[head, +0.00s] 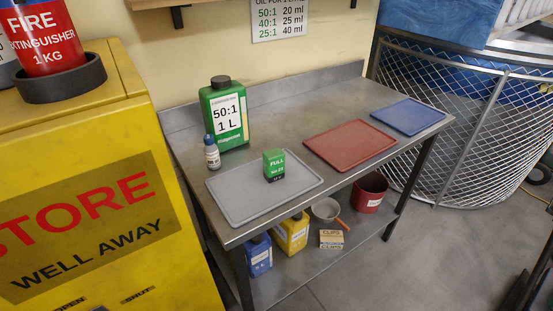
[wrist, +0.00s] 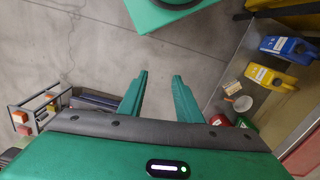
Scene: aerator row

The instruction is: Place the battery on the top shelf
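The battery (head: 275,165), a small green block with a dark base and a "FULL" label, stands upright on the grey tray (head: 225,208) on the metal bench. A wooden shelf (head: 150,4) on the wall shows only its lower edge and brackets at the top of the head view; its upper surface is out of view. My gripper (wrist: 160,80) shows in the wrist view with its two green fingers apart and only concrete floor between them. It is empty and away from the battery. My gripper is not in the head view.
A green bottle (head: 224,115) and a small white bottle (head: 212,152) stand behind the grey tray. Red (head: 350,145) and blue (head: 410,112) trays lie to the right. Jugs, a red bucket (head: 369,193) and a clips box (head: 331,239) sit below. A yellow cabinet (head: 85,200) stands left.

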